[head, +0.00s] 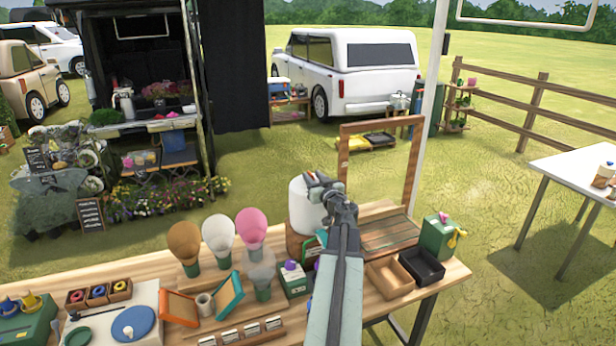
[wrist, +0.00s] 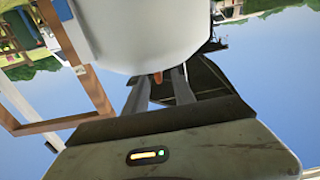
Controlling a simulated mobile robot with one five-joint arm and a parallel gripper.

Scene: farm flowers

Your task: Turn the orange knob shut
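A white rounded container (head: 299,204) stands on a wooden base (head: 297,244) at the back of the wooden table. The same white container (wrist: 150,30) fills the top of the wrist view. A small orange knob (wrist: 157,77) shows at its lower edge, partly hidden by the container. My gripper (wrist: 160,88) points at it with two grey fingers spread apart, one on each side of the knob in the picture. I cannot tell how deep the knob sits between them. In the head view my gripper (head: 318,186) is beside the container, and the knob is hidden.
A wooden frame (head: 381,165) stands just right and behind. A black tray (head: 421,266), a light wooden tray (head: 389,279) and a green box (head: 436,238) with a yellow handle are at the table's right. Bulb shapes (head: 218,236) and small boxes crowd the left.

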